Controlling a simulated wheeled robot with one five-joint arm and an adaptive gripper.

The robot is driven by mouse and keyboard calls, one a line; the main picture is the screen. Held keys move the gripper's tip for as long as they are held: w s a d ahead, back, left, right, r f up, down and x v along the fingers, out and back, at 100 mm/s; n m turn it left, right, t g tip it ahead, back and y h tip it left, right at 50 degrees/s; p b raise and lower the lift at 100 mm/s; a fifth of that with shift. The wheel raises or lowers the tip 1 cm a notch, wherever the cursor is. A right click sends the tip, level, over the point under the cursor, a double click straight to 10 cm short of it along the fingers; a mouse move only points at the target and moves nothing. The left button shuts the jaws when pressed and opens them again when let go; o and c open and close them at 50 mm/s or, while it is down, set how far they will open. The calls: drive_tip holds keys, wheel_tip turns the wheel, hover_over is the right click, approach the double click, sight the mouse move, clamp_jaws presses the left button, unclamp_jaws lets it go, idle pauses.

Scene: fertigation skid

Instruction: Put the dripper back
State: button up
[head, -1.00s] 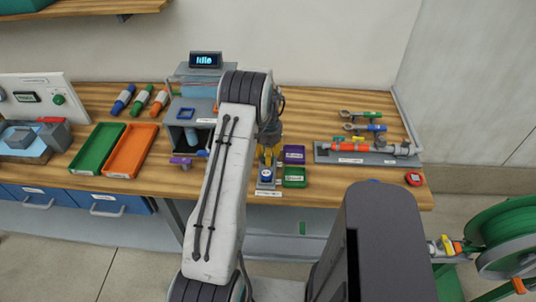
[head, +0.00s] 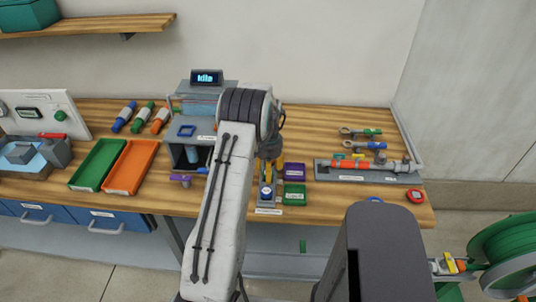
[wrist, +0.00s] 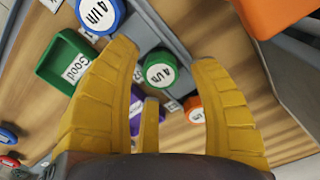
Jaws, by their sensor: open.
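A blue-rimmed dripper (head: 266,192) with a white face marked "4 l/h" sits at the near end of a grey rack (head: 268,205); it also shows in the wrist view (wrist: 100,14). In the wrist view, a green-rimmed dripper (wrist: 160,71) and an orange-rimmed dripper (wrist: 194,108) stand in line with it along the grey strip. My gripper (wrist: 166,56) is open and empty, pointing down over the rack. The green dripper lies between its fingers in the picture; I cannot tell the height gap. In the head view, my yellow fingers (head: 271,166) show just behind the blue dripper.
A green bin (head: 295,195) labelled "Good" and a purple bin (head: 294,172) stand right beside the rack. A grey unit (head: 188,155) stands to the left, with green (head: 75,184) and orange (head: 112,190) trays beyond. A pipe fixture (head: 368,179) lies right.

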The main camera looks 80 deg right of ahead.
wheel_tip(320, 180, up, 11)
drive_tip(key=b, duration=0.5)
drive_tip(key=w+a+r+n+h, duration=0.1)
drive_tip(key=w+a+r+n, duration=0.25)
drive_tip(key=w+a, duration=0.55)
drive_tip(key=w+a+r+n, duration=0.3)
drive_tip(key=w+a+r, duration=0.1)
drive_tip(key=w, duration=0.8)
drive_tip(key=w+a+r+n+t, duration=0.15)
drive_tip(key=w+a+n, duration=0.35)
drive_tip(key=a, duration=0.5)
drive_tip(key=w+a+r+n, duration=0.15)
drive_tip(key=a+n, duration=0.25)
drive_tip(key=a, duration=1.1)
drive_tip(key=s+a+f+n+t, duration=0.2)
drive_tip(key=s+a+f+n, duration=0.2)
drive_tip(key=a, duration=0.9)
drive_tip(key=s+n, duration=0.2)
drive_tip(key=s, duration=0.1)
drive_tip(key=shift+s+n+y, duration=0.2)
drive_tip(key=shift+n+y, duration=0.15)
drive_tip(key=shift+y, duration=0.05)
drive_tip(key=shift+t, duration=0.25)
